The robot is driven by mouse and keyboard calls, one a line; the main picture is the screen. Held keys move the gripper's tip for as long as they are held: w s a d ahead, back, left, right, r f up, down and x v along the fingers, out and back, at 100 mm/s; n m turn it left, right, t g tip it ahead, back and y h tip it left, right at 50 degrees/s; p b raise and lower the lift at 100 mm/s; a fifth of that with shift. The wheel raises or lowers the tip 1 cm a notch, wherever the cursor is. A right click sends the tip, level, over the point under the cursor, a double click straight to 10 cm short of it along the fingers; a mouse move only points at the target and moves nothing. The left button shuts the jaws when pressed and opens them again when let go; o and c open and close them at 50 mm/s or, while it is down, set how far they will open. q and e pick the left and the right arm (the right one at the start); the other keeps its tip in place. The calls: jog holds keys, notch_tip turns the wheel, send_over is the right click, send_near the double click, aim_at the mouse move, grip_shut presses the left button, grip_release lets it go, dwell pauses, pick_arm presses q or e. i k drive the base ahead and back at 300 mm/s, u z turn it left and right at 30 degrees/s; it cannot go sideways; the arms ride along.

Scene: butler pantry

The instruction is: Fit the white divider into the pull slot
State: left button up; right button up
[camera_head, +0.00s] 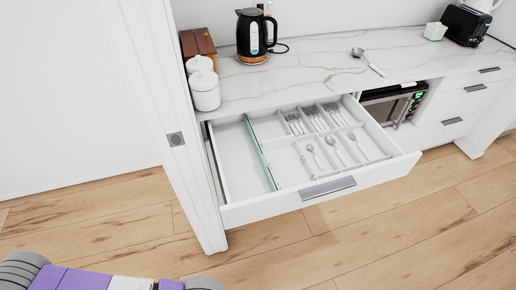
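A white drawer (290,206) is pulled open under the counter. A thin upright divider with a pale green edge (261,155) runs front to back inside it, left of the cutlery. The left part of the drawer (234,160) is bare. To its right is a white cutlery tray (289,154) with several compartments holding spoons and other cutlery, separated by thin white walls. I cannot tell which piece is the white divider, and no pull slot can be made out. Neither gripper is in view.
A marble counter (310,75) holds a black kettle (252,38), white canisters (205,92), a ladle (368,62) and a black toaster (465,24). A microwave (388,106) sits right of the drawer. A white door frame (168,110) stands close on the left. The wooden floor (370,230) is clear.

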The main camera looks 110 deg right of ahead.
aim_at(247, 197)
jog(key=i, duration=0.2)
jog(key=z, duration=3.35)
